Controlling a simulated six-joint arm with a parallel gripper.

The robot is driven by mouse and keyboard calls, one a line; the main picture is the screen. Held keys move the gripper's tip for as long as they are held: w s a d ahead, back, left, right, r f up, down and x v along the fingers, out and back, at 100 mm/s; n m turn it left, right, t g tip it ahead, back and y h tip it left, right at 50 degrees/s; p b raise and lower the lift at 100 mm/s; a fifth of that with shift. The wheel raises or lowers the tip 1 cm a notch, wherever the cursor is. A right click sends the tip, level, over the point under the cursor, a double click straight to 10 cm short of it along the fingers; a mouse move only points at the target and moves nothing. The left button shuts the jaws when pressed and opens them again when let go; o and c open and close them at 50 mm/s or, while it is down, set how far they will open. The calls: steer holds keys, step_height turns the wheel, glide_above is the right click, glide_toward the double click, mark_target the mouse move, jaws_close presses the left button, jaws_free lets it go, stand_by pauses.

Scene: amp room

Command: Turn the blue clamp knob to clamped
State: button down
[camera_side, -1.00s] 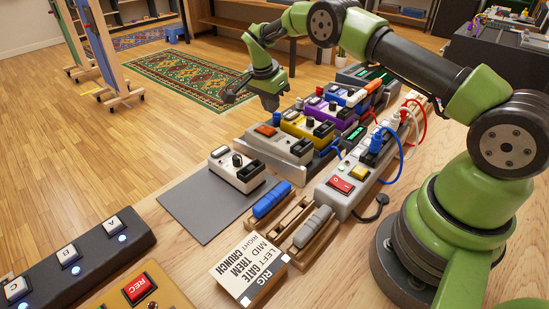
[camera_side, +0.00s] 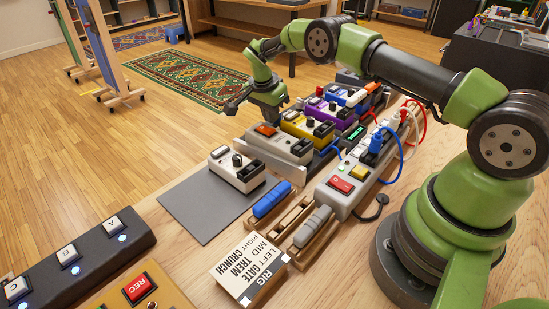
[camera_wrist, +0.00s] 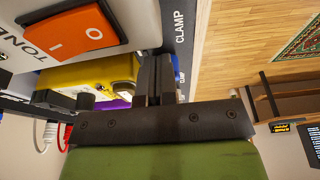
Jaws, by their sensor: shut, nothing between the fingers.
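My gripper (camera_side: 233,105) is at the far left edge of the pedal row in the side view, low beside the grey metal holder (camera_side: 278,148). In the wrist view its dark fingers (camera_wrist: 157,60) are together and empty, close to a grey panel lettered CLAMP (camera_wrist: 180,25). A sliver of blue (camera_wrist: 177,68), likely the blue clamp knob, shows just beside the fingers. Most of it is hidden behind them, so its setting and any contact cannot be told. The knob is not visible in the side view.
An orange rocker switch (camera_wrist: 70,35) and a yellow pedal (camera_wrist: 95,76) are close to the fingers. Purple and other pedals (camera_side: 333,112) line the bench behind. A white pedal (camera_side: 237,170) stands on a grey mat (camera_side: 190,207). Open floor lies left of the bench.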

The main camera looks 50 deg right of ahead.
steer(key=shift+d, duration=0.4)
steer(key=shift+a, duration=0.15)
steer(key=shift+a, duration=0.25)
steer(key=d+v, duration=0.1)
steer(key=v, duration=0.5)
steer(key=shift+d+r, duration=0.15)
